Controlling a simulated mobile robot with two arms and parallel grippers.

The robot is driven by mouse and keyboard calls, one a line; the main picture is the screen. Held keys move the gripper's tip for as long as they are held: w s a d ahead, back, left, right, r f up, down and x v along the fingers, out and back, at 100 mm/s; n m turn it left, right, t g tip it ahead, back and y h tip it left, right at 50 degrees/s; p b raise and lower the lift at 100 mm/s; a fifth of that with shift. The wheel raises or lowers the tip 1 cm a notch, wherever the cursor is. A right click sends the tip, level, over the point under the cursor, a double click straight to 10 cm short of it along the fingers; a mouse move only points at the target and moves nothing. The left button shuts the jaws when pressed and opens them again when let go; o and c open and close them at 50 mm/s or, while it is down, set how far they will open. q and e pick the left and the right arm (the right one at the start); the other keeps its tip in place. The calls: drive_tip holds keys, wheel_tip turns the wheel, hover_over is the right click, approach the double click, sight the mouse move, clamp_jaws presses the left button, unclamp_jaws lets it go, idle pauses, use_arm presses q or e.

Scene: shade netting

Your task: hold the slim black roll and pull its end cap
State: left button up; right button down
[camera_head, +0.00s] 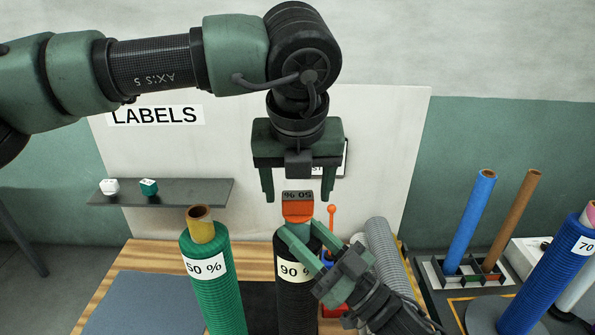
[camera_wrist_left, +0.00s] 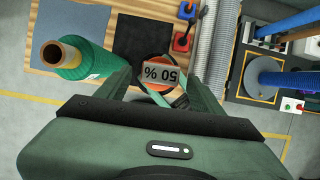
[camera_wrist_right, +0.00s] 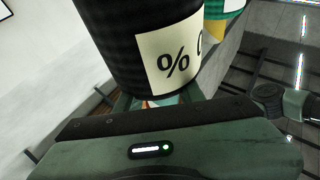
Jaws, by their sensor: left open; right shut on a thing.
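The slim black roll (camera_head: 296,300) stands upright with a "90 %" label, partly hidden by my right gripper. My left gripper (camera_head: 298,192) is open and points down just above the cap, a finger on either side. In the left wrist view the cap (camera_wrist_left: 150,85) lies between the fingers.
A green "50 %" roll (camera_head: 212,280) with a cardboard core stands to the left. Blue (camera_head: 470,225) and brown (camera_head: 513,220) tubes stand in a rack. A shelf (camera_head: 190,192) holds two small cubes.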

sight(298, 197)
use_arm(q)
drive_tip(key=shift+x, duration=1.6)
clamp_jaws()
